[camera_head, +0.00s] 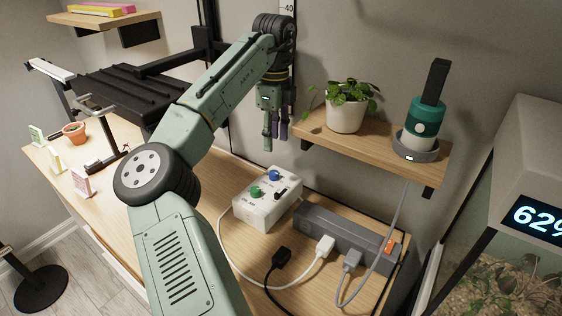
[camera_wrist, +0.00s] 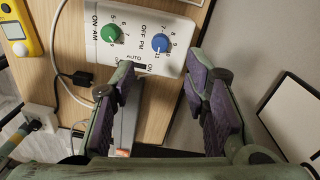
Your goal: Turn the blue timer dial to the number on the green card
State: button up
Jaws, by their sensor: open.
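The white timer box (camera_head: 268,204) lies on the wooden bench. Its blue dial (camera_head: 274,175) sits beside a green dial (camera_head: 256,191).
A grey power strip (camera_head: 330,235) with plugs and cables lies right of the box. A shelf (camera_head: 380,146) with a white-potted plant (camera_head: 346,108) is close right of my gripper.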

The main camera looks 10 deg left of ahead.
aim_at(274, 172)
jog(key=f, duration=1)
jog(key=shift+s+p, duration=0.25)
jog(key=shift+p, duration=0.05)
jog(key=shift+c, duration=0.4)
grip_shut()
